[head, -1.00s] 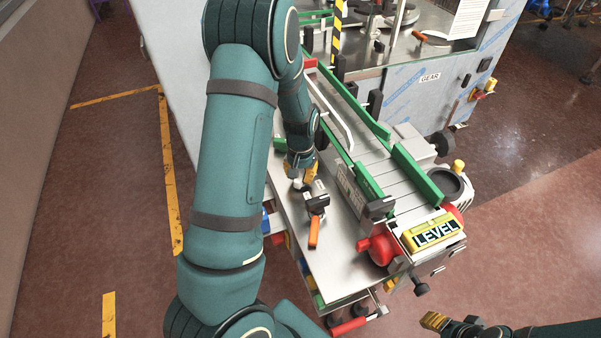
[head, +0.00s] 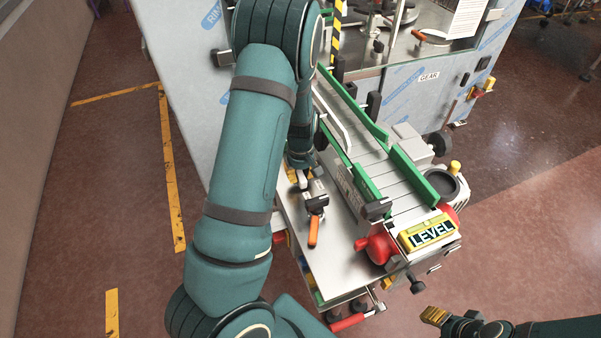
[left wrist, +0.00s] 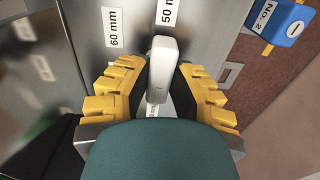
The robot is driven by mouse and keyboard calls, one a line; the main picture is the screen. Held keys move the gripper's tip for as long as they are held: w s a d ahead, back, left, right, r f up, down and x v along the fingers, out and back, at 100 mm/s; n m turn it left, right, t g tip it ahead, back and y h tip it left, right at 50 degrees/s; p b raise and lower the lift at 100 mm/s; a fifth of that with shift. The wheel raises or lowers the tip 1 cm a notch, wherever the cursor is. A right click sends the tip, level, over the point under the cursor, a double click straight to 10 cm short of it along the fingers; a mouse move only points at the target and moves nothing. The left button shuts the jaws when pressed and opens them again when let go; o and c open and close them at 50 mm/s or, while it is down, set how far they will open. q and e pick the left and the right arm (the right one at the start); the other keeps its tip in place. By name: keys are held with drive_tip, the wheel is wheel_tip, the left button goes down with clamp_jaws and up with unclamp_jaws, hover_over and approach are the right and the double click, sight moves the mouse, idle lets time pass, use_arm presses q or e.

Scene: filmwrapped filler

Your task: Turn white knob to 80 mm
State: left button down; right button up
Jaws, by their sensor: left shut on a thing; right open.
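The white knob (left wrist: 160,68) is a pale, upright bar in the left wrist view. The yellow fingers of my left gripper (left wrist: 158,82) stand on both sides of it, shut on it. In the head view my left gripper (head: 298,180) is low over the metal plate beside the conveyor, partly hidden by my arm. A "60 mm" label (left wrist: 113,27) is to the knob's left and a "50" label (left wrist: 168,11) is above it. Another label under the knob is mostly covered. I see no readable 80 mm label. My right gripper (head: 434,316) is open and empty over the floor.
An orange-handled clamp (head: 314,229) stands close to my left gripper on the plate. The green-railed conveyor (head: 380,175) runs alongside. A red knob (head: 376,246) and a yellow "LEVEL" block (head: 429,232) are at its near end. A blue tag (left wrist: 281,22) is at the wrist view's upper right.

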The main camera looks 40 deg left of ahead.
sight(300, 175)
use_arm(q)
drive_tip(key=shift+s+f, duration=0.1)
idle(0.4)
drive_tip(key=c, duration=0.8)
unclamp_jaws()
drive_tip(key=shift+r, duration=0.45)
wheel_tip(300, 175, up, 11)
drive_tip(key=shift+r, duration=0.1)
